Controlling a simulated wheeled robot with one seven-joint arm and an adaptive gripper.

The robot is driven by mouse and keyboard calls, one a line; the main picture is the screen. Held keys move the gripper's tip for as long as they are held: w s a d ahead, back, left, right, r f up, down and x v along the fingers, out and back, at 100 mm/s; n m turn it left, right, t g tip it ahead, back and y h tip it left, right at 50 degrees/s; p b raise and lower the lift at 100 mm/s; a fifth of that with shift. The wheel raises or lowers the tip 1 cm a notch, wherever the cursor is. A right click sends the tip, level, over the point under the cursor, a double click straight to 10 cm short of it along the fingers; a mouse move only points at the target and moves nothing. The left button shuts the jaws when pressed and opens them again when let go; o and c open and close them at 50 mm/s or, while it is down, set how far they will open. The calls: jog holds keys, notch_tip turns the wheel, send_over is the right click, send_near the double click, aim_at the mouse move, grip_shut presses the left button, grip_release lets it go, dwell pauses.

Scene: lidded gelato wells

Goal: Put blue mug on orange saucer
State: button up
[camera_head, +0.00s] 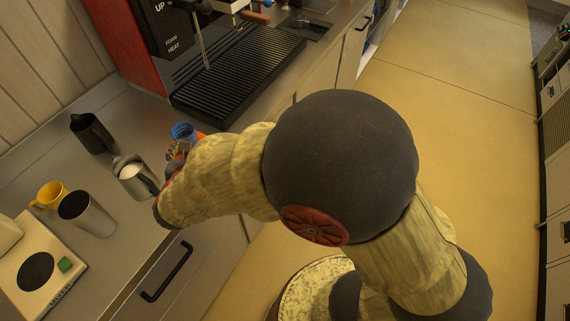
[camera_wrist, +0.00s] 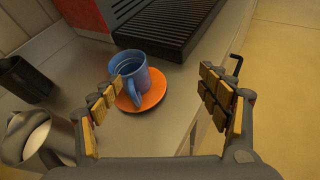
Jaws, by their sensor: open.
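The blue mug (camera_wrist: 134,74) stands upright on the orange saucer (camera_wrist: 152,97) in the wrist view, with its handle toward me. In the head view the mug (camera_head: 183,131) shows beside the coffee machine, and a bit of the orange saucer (camera_head: 200,136) shows below it, mostly hidden by my arm. My gripper (camera_wrist: 165,102) is open, its padded fingers spread wide apart. The mug and saucer lie beyond the fingertips, between them in the picture but nearer the left finger. Nothing is held.
A steel pitcher (camera_head: 133,175), a black pitcher (camera_head: 92,133), a yellow cup (camera_head: 50,194) and a dark-topped steel canister (camera_head: 86,214) stand on the counter to the left. The coffee machine's drip tray (camera_head: 240,82) lies behind the mug. The counter's front edge is close.

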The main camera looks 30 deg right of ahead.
jog(key=s+d+r+m+g+h, duration=0.1)
jog(key=s+d+r+m+g, duration=0.25)
jog(key=s+d+m, duration=0.5)
jog(key=s+d+r+m+g+h, duration=0.1)
jog(key=s+d+r+m+g, duration=0.35)
jog(key=d+m, duration=0.7)
jog(key=s+a+r+m+y, duration=0.1)
jog(key=s+r+m+y, duration=0.1)
jog(key=s+m, duration=0.3)
jog(key=s+a+r+m+t+y, duration=0.1)
jog(key=s+m+y, duration=0.3)
jog(key=s, duration=0.4)
jog(key=shift+s+a+r+m, duration=0.35)
jog(key=shift+r+m, duration=0.15)
jog(key=shift+m, duration=0.2)
